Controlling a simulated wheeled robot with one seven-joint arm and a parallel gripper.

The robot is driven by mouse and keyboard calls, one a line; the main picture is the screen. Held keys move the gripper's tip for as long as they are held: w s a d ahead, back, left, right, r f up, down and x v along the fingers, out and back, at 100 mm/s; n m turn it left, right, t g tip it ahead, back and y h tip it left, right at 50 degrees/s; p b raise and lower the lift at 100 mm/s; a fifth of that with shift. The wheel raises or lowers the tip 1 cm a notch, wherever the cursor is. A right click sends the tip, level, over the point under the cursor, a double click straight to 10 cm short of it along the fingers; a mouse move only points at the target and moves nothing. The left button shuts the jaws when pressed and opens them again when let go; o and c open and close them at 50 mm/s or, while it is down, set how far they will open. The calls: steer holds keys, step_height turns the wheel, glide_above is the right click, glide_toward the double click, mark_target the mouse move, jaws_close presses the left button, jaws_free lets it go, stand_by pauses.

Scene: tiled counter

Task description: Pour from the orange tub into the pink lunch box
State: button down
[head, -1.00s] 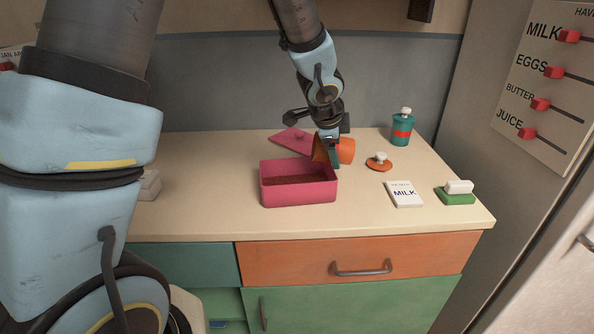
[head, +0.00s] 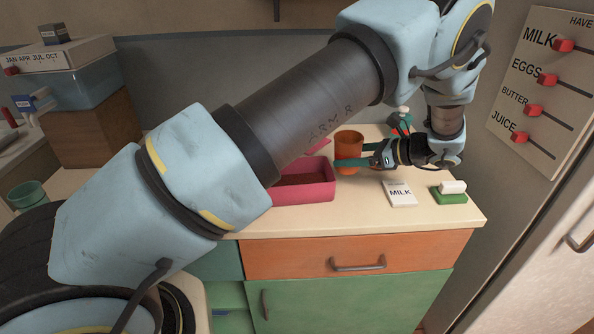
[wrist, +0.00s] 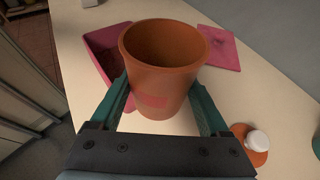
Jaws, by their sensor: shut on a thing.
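The orange tub (head: 349,147) is upright with its mouth up, just right of the pink lunch box's back right corner. My gripper (head: 362,158) reaches in from the right, its green fingers shut on the tub's sides. In the wrist view the tub (wrist: 160,80) is between both fingers, and no contents show in the part of its inside I see. The pink lunch box (head: 308,193) stands on the counter, partly hidden by my arm. It has dark reddish-brown contents inside; the box (wrist: 103,39) shows left of the tub in the wrist view. I cannot tell whether the tub touches the counter.
A pink lid (wrist: 218,47) lies on the counter behind. A teal bottle (head: 400,122) stands behind my gripper. A MILK card (head: 399,193) and a green block (head: 450,196) are at front right.

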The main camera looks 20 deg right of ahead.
mark_target(355, 140)
steer(key=shift+s+d+f+t, duration=0.25)
steer(key=shift+d+f+t, duration=0.05)
steer(key=shift+d+f, duration=0.15)
steer(key=shift+a+r, duration=0.15)
steer(key=shift+r, duration=0.15)
steer(key=shift+w+r+p, duration=0.1)
steer(key=shift+r+p, duration=1.65)
steer(key=shift+r, duration=0.75)
steer(key=shift+f, duration=0.1)
